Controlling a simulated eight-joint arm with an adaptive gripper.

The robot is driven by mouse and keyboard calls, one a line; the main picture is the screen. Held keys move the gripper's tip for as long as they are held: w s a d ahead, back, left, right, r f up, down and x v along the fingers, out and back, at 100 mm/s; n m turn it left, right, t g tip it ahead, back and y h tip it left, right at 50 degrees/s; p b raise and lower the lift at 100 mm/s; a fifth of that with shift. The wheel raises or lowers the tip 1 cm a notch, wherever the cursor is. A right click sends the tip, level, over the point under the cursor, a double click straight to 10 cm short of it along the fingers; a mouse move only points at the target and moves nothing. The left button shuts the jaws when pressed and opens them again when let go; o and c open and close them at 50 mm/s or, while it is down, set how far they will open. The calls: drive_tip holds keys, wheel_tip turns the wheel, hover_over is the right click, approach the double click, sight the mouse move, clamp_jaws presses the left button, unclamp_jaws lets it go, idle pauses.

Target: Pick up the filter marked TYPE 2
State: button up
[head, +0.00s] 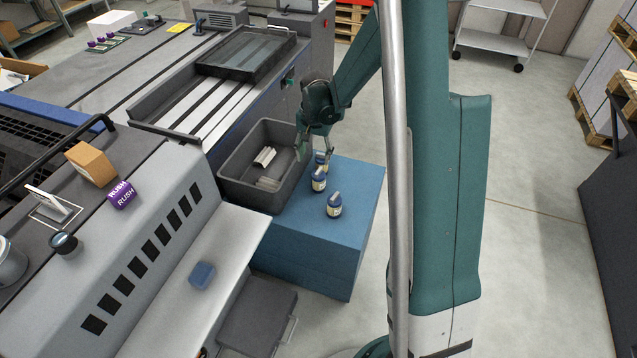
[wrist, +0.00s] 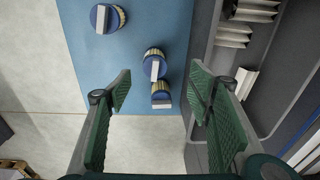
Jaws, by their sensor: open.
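Several small filters with blue bodies and pale labels stand on the blue block. The nearest filter (head: 334,205) stands apart toward the front. A second filter (head: 319,180) is behind it, and a third filter (head: 320,160) is farthest back, by my gripper (head: 315,150). In the wrist view, one filter (wrist: 107,18) is at the top left, and two filters, one (wrist: 155,66) and the other (wrist: 161,97), are close together in the middle. My gripper (wrist: 160,88) is open, its green pads either side of the lower filter's column. The type markings are not legible.
The blue block (head: 345,240) has bare room at its front. A dark grey bin (head: 235,190) with pale pleated pieces (head: 265,157) stands against the filters' left side. A grey machine with a purple RUSH roll (head: 121,195) and a blue piece (head: 202,275) is at left.

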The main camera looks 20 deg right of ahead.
sight(318, 172)
drive_tip(key=shift+m+g, duration=0.5)
drive_tip(key=shift+m, duration=0.1)
drive_tip(key=d+f, duration=0.1)
drive_tip(key=f, duration=0.2)
drive_tip(key=w+f, duration=0.1)
drive_tip(key=f, duration=0.2)
drive_tip(key=w+d+f, duration=0.1)
drive_tip(key=f, duration=0.2)
drive_tip(key=shift+w+d+f+b, duration=0.1)
drive_tip(key=shift+d+f+b, duration=0.2)
drive_tip(key=shift+f, duration=0.05)
drive_tip(key=shift+f+b, duration=0.35)
drive_tip(key=shift+f, duration=0.95)
drive_tip(key=shift+f+b, duration=0.9)
drive_tip(key=shift+f, duration=1.7)
drive_tip(key=c, duration=1.1)
drive_tip(key=shift+r, duration=0.1)
drive_tip(key=shift+c, duration=0.2)
